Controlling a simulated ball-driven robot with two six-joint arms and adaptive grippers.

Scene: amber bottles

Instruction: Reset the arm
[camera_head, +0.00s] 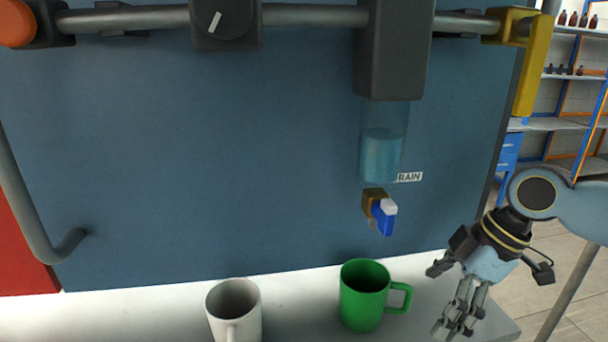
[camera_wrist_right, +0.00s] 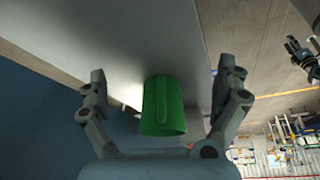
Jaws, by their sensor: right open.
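My right gripper (camera_head: 457,318) is at the lower right of the head view, with its fingers pointing down, to the right of the green mug (camera_head: 362,298). In the right wrist view, the fingers of my right gripper (camera_wrist_right: 162,70) are spread wide. The green mug (camera_wrist_right: 163,107) shows between them there, with space on both sides, and nothing is gripped. My left gripper is not in the head view. A dark jointed part, perhaps my left gripper (camera_wrist_right: 303,55), shows at the right edge of the wrist view, too small to read its jaws.
The green mug and a white mug (camera_head: 233,308) stand on a pale counter (camera_head: 120,307) before a blue panel (camera_head: 220,150). A blue-handled tap (camera_head: 383,216) under a clear liquid container (camera_head: 382,150) hangs above the green mug. Shelves (camera_head: 560,76) with bottles stand far right.

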